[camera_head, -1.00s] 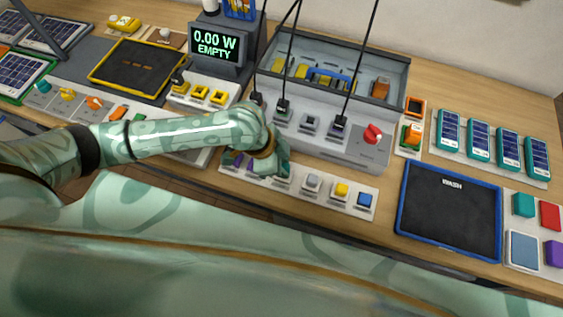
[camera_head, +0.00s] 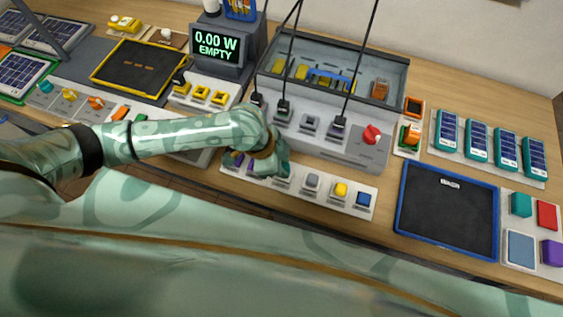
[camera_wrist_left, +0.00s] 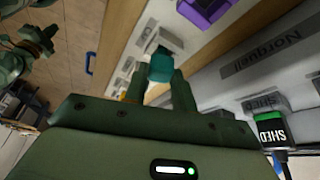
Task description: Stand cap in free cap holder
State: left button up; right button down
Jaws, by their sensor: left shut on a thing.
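A white strip of cap holders (camera_head: 325,201) lies along the front edge of the bench. It bears a purple cap (camera_head: 237,160) at its left, then a grey cap (camera_head: 312,181), a yellow cap (camera_head: 341,189) and a blue cap (camera_head: 366,199) to the right. My left gripper (camera_head: 277,168) is low over the strip, between the purple and grey caps, and hides the holder there. A purple cap (camera_wrist_left: 205,10) is beyond. My right gripper is not in view.
A grey console (camera_head: 325,140) with hanging cables and a red knob (camera_head: 372,134) stands just behind the strip. A blue-rimmed black mat (camera_head: 447,211) lies to the right. A display (camera_head: 216,43) reads 0.00 W EMPTY.

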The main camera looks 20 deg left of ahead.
pick_arm(q)
jog(key=shift+p, duration=0.5)
jog(key=shift+f+b, duration=0.3)
jog(key=shift+f, duration=0.3)
jog(key=o, duration=0.6)
jog(key=shift+o, duration=0.2)
